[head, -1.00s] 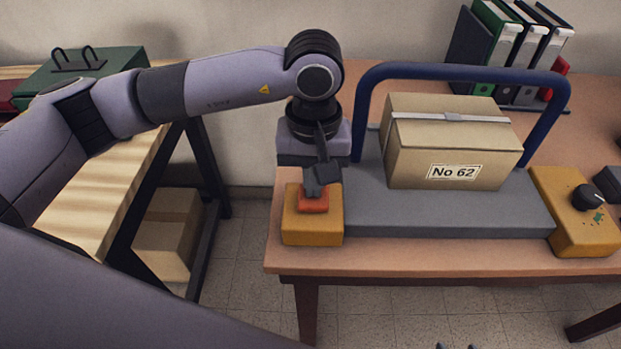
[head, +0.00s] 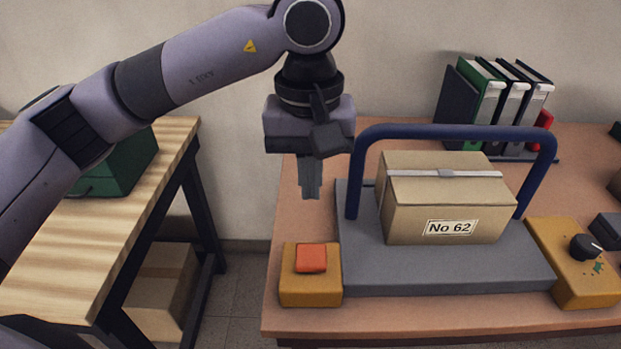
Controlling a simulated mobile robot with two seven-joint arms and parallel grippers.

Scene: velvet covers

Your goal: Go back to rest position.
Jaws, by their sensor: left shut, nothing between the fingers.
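My left gripper (head: 310,193) is shut and empty. It points down in the air above the table, above and behind an orange button (head: 311,258) on a yellow block (head: 310,292), and touches neither. My left arm reaches in from the left at the top of the view. My right gripper is not in view.
A cardboard box (head: 430,200) marked "No 62" sits on a grey platform (head: 440,278) under a blue bar (head: 450,132). A yellow block with a black knob (head: 583,247) is at the right. Binders (head: 500,95) stand behind. A wooden bench (head: 60,270) with a green case (head: 118,170) is at the left.

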